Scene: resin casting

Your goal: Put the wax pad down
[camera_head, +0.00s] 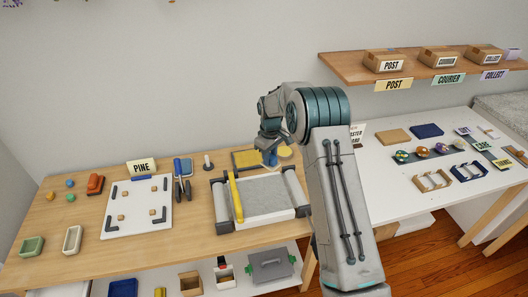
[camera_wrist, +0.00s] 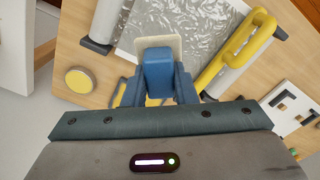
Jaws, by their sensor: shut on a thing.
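My gripper (camera_wrist: 157,92) is shut on a blue block-shaped grip with a thin cream plate at its end, which I take to be the wax pad (camera_wrist: 172,43). In the wrist view the pad covers part of a crinkled silvery sheet. In the head view my gripper (camera_head: 268,150) is above the back of the wooden bench, behind the roller frame, and only a bit of blue shows there. I cannot tell the pad's height above the bench. A yellow-topped tray (camera_head: 243,160) lies just left of my gripper.
A frame with grey rollers and a silvery sheet (camera_head: 275,194) stands in front, with a yellow bar (camera_head: 235,197) along its left. A round yellow disc (camera_wrist: 80,81) lies beside the gripper. A white board (camera_head: 137,206) is further left; a white table (camera_head: 385,185) stands right.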

